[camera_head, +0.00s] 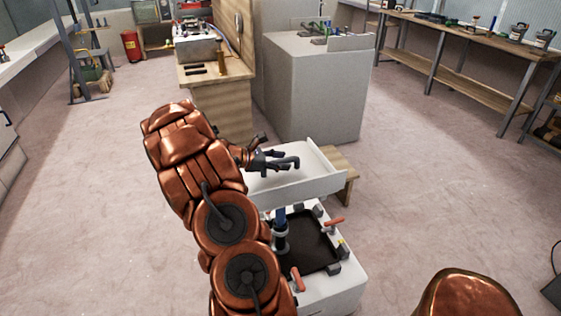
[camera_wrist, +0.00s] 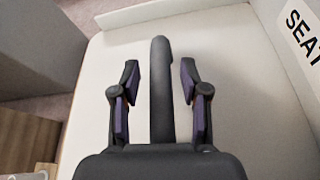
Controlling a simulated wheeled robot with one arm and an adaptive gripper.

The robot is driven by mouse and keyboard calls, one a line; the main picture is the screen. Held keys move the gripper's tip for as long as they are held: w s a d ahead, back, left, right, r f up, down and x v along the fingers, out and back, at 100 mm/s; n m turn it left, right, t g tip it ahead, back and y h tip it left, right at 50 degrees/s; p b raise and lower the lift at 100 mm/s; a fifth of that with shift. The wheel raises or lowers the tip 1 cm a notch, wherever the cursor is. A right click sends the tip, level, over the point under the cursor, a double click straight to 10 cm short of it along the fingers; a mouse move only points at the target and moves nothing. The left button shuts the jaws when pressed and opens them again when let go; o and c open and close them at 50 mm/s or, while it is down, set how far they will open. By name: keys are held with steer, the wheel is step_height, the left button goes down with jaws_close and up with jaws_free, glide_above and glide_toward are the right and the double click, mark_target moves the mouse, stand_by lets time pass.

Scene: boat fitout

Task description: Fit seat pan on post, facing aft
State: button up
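A white, low-walled piece (camera_head: 316,188) rests on a wooden stand; its label begins with SEAT in the wrist view (camera_wrist: 285,120). I cannot tell whether it is the seat pan itself or a tray. My gripper (camera_head: 281,161) is over its inside, with purple-padded fingers spread apart in the wrist view (camera_wrist: 158,85). A dark bar with a rounded end (camera_wrist: 162,88) runs between the fingers, with gaps on both sides; what it belongs to is unclear.
A white base unit (camera_head: 335,289) with red handles and grey blocks surrounds the dark recess. The wooden stand (camera_head: 345,169) shows at right. A large grey block (camera_head: 310,85) and wooden cabinet (camera_head: 222,105) stand behind. Open floor lies right and left; a workbench (camera_head: 465,35) is far right.

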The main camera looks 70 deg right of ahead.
stand_by(0.3)
steer(key=v, duration=1.2)
steer(key=shift+d, duration=0.1)
stand_by(0.5)
steer(key=s+a+r+m+t+y+p, duration=0.15)
steer(key=a+r, duration=0.25)
steer(key=a, duration=0.4)
steer(key=s+a+r+m+t+y+p, duration=0.1)
steer(key=a+r+m+y+p, duration=0.2)
steer(key=a, duration=0.5)
steer(key=s+a+r+m+t+p, duration=0.15)
steer(key=a+r, duration=0.25)
steer(key=a, duration=0.5)
steer(key=s+a+r+t+y+p, duration=0.1)
steer(key=s+a+p, duration=0.1)
steer(key=a, duration=0.6)
steer(key=s+a+r+t+y+p, duration=0.1)
steer(key=s+a+r+y, duration=0.1)
steer(key=s+a, duration=0.2)
steer(key=s+a+r+m+t+y+p, duration=0.1)
steer(key=s+a+y+p, duration=0.1)
steer(key=a, duration=0.9)
steer(key=shift+s+a+r+y+p, duration=0.15)
steer(key=shift+s, duration=0.3)
steer(key=shift+s+a+r+y+p, duration=0.1)
steer(key=shift+s+a+r+p, duration=0.1)
steer(key=shift+s, duration=0.25)
steer(key=shift+d, duration=0.1)
steer(key=shift+c, duration=0.2)
